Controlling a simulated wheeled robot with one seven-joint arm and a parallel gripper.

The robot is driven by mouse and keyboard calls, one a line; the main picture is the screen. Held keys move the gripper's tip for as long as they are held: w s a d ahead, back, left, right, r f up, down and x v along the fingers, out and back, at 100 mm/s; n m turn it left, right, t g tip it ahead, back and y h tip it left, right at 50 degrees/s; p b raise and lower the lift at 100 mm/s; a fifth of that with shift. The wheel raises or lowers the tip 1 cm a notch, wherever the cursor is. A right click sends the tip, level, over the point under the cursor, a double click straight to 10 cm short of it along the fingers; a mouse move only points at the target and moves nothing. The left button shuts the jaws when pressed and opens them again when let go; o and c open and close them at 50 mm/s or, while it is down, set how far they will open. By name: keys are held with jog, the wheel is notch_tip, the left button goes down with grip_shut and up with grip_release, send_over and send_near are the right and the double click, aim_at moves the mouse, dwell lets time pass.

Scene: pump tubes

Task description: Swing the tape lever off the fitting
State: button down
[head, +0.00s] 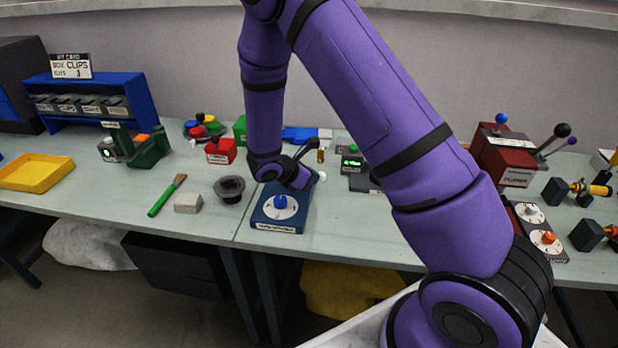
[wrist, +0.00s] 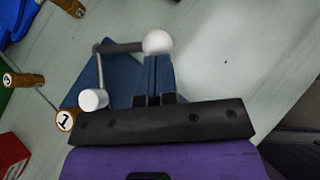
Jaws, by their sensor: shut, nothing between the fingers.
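The lever shows in the wrist view as a dark bar (wrist: 122,47) with a round white knob (wrist: 158,42) at its right end. A thin grey rod (wrist: 100,72) runs from its left end to a white cylinder (wrist: 93,99). Blue surfaces lie behind these parts. My gripper (wrist: 156,60) is shut and empty, its fingertips right at the knob; I cannot tell whether they touch it. In the head view my gripper (head: 312,179) is beside the white knob (head: 322,176), at the blue dial box (head: 292,222). My wrist hides part of that area. I cannot tell which part is the fitting.
Numbered round-ended pieces (wrist: 66,120) lie left of my gripper in the wrist view. A dark cup (head: 229,190), a grey block (head: 188,203) and a green brush (head: 166,196) are left of the box. The bench front right of the box looks clear.

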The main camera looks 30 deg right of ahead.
jog(key=shift+s+d+n+t, duration=0.15)
jog(key=shift+d+n+t, duration=0.35)
jog(key=shift+d, duration=0.75)
jog(key=shift+s+d+n+t, duration=0.15)
jog(key=shift+d+n+t, duration=0.3)
jog(key=shift+d, duration=0.95)
jog(key=shift+s+r, duration=0.1)
